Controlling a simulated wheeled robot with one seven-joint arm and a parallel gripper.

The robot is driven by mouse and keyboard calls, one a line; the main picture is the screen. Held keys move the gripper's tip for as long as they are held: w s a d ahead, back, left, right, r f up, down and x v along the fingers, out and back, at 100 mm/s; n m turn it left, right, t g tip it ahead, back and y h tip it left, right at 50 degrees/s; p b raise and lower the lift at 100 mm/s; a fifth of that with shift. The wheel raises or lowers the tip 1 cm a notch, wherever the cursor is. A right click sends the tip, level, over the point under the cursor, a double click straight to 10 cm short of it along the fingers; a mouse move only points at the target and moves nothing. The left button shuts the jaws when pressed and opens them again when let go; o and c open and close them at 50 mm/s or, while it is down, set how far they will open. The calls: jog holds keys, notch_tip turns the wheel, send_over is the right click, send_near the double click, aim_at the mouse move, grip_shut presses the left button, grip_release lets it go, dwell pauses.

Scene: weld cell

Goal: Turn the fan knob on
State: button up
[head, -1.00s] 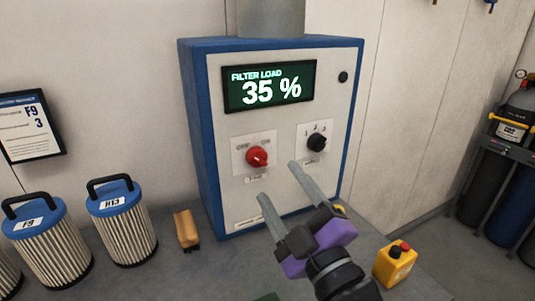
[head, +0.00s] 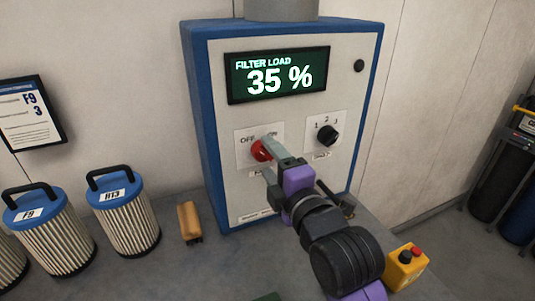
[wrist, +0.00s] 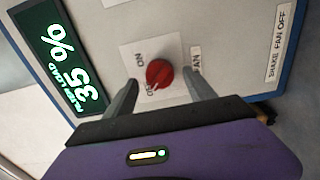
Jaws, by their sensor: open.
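The red fan knob (head: 261,150) is on a white plate marked OFF and ON, on the front of the blue-edged control box (head: 206,130). In the head view my fingers partly cover the knob and the ON marking. In the wrist view the knob (wrist: 159,73) lies between the two fingertips, with a pale mark near its OFF side. My gripper (head: 266,157) is open, one finger on each side of the knob. The wrist view also shows my gripper (wrist: 160,77); I cannot tell whether the fingers touch the knob.
A black selector knob (head: 328,135) marked with numbers is to the right. A green display (head: 278,75) above reads FILTER LOAD 35 %. A yellow button box (head: 405,267) is at right.

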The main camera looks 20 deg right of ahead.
jog(key=shift+w, duration=0.9)
jog(key=shift+c, duration=0.4)
jog(key=c, duration=1.3)
